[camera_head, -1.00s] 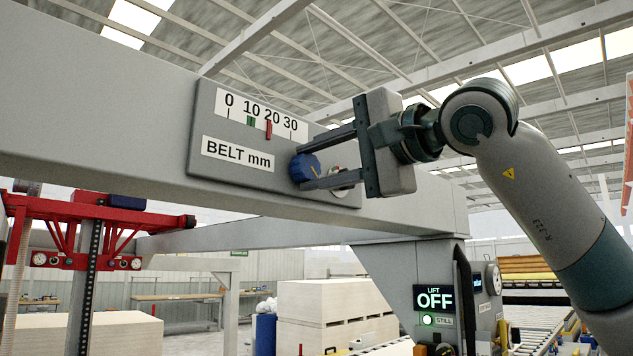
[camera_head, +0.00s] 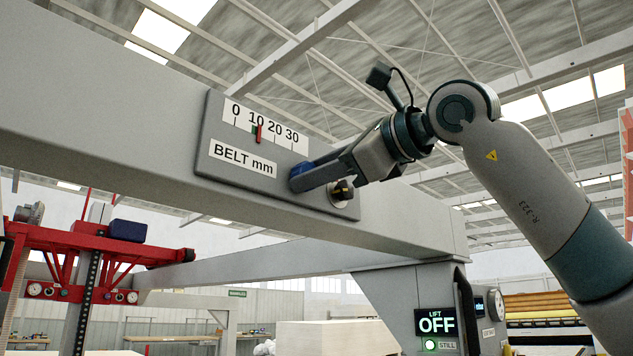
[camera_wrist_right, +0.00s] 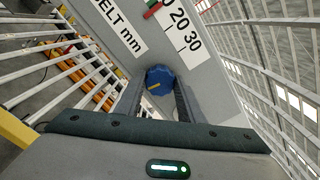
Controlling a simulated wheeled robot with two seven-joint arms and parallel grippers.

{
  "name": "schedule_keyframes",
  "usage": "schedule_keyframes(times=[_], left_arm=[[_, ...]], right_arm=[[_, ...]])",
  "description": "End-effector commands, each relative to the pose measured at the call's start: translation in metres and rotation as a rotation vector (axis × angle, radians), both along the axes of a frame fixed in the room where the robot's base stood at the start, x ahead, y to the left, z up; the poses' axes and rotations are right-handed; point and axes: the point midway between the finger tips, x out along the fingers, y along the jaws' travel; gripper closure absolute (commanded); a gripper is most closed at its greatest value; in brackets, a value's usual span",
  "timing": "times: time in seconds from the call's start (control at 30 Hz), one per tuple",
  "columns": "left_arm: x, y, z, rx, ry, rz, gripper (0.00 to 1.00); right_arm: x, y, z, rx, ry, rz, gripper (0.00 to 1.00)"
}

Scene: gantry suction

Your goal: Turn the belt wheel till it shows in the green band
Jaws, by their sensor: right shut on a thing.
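The belt wheel (camera_head: 301,168) is a blue knob low on the grey BELT mm panel (camera_head: 204,160). It also shows in the right wrist view (camera_wrist_right: 160,76), with a yellow mark on its face. My right gripper (camera_head: 306,178) is shut on the wheel, one finger on each side of it in the right wrist view (camera_wrist_right: 160,90). The gripper is rolled and partly hides the wheel in the head view. On the scale (camera_head: 266,126), the red pointer (camera_head: 259,134) overlaps the right part of the green band (camera_head: 254,128), just past 10. My left gripper is out of view.
A black switch with a yellow mark (camera_head: 343,190) sits right of the wheel, close under my gripper. The panel is on a large grey beam (camera_head: 110,110). A LIFT screen (camera_head: 435,321) reads OFF, with a lit STILL lamp below. A red frame (camera_head: 70,238) stands at left.

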Motion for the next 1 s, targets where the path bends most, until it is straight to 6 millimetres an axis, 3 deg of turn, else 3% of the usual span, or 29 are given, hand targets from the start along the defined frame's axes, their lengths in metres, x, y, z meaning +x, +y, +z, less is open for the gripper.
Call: schedule_keyframes(times=[0.33, 0.87, 0.9, 0.93, 1.0], left_arm=[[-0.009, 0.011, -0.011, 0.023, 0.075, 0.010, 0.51], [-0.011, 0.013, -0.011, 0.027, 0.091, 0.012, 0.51], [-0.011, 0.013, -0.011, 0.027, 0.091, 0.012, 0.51], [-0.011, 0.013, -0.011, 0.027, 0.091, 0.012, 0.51], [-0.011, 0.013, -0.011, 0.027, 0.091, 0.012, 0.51]], right_arm=[[0.000, 0.000, -0.002, 0.125, 0.129, 0.000, 0.87], [0.000, 0.000, -0.001, 0.147, 0.150, 0.000, 0.87], [0.001, 0.000, -0.001, 0.147, 0.150, 0.000, 0.55], [0.000, 0.000, -0.001, 0.147, 0.150, 0.000, 0.48], [0.000, 0.000, -0.001, 0.146, 0.150, 0.000, 0.46]])
